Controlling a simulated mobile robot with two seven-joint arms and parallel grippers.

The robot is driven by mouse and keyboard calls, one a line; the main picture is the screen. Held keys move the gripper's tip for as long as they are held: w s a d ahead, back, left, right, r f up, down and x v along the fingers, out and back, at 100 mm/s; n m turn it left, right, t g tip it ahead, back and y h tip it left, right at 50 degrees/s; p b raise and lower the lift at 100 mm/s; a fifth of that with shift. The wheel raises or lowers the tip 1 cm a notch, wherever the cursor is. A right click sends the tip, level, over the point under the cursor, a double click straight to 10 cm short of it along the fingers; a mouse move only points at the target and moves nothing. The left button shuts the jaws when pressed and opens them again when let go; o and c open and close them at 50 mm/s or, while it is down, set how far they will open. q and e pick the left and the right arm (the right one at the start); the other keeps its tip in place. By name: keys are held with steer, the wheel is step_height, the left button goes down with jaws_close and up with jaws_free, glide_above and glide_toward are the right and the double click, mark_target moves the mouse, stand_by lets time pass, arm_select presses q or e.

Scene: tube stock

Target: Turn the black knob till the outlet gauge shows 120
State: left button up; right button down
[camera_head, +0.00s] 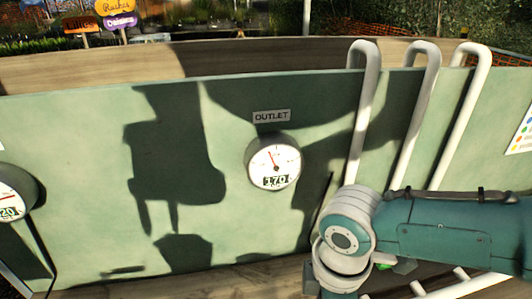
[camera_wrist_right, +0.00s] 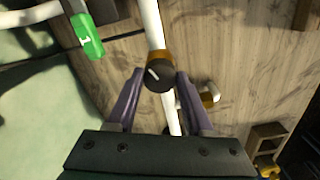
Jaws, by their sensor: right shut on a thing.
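The black knob (camera_wrist_right: 160,78) has a white pointer line and sits on a brass-coloured fitting on a white pipe in the right wrist view. My right gripper (camera_wrist_right: 158,74) is shut on the knob, with one purple finger on each side of it. In the head view my right arm hides the knob and this gripper. The outlet gauge (camera_head: 274,164), a round white dial under the OUTLET label (camera_head: 271,116), reads 170 on its digital display. Its red needle points up and slightly left. My left gripper is not in view.
A second gauge (camera_head: 12,195) is cut off at the left edge, with "20" visible. White pipes (camera_head: 417,100) bend over the green panel (camera_head: 80,130) at the right. Large shadows fall on the panel.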

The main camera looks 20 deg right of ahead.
steer(key=n, duration=0.5)
steer(key=shift+n+b, duration=0.35)
steer(key=shift+n, duration=0.75)
steer(key=shift+c, duration=1.5)
jaws_free()
step_height(320, 180, up, 10)
steer(key=p, duration=0.1)
steer(key=shift+p, duration=0.35)
